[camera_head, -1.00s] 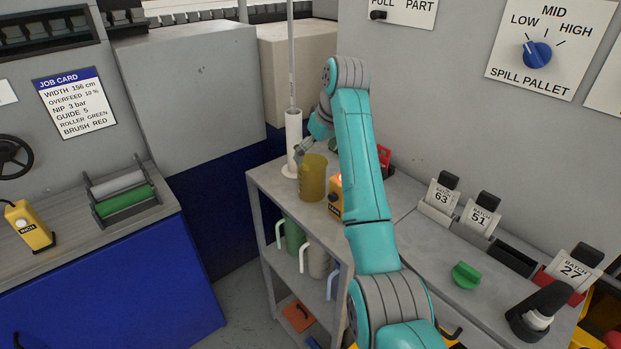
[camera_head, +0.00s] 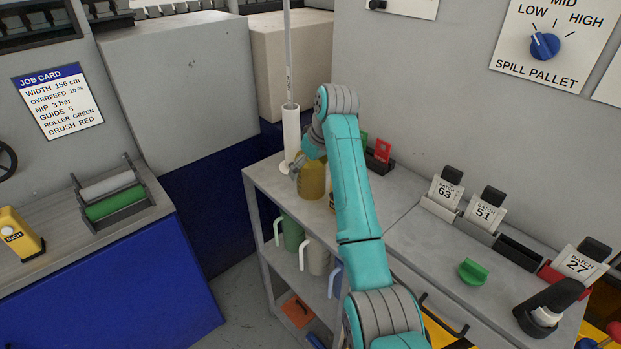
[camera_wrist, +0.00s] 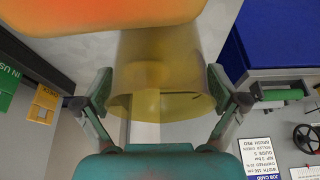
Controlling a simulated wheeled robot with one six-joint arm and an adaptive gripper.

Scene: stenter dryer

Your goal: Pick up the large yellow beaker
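The large yellow beaker (camera_head: 312,180) is see-through and stands upright on top of the grey shelf unit (camera_head: 262,178). My gripper (camera_head: 298,167) is at its upper left side, partly hidden by my arm. In the wrist view the beaker (camera_wrist: 160,85) lies between the two fingers of my gripper (camera_wrist: 160,78). The fingers are spread wide, one on each side close to the beaker's rim. I see no clear squeeze on it, though any touch is hard to judge.
A white post (camera_head: 291,135) stands just behind the beaker. A blurred orange shape (camera_wrist: 120,12) is close to the wrist camera. Lower shelves hold a green jug (camera_head: 292,234) and a grey jug (camera_head: 316,258). Batch card holders (camera_head: 446,190) stand to the right.

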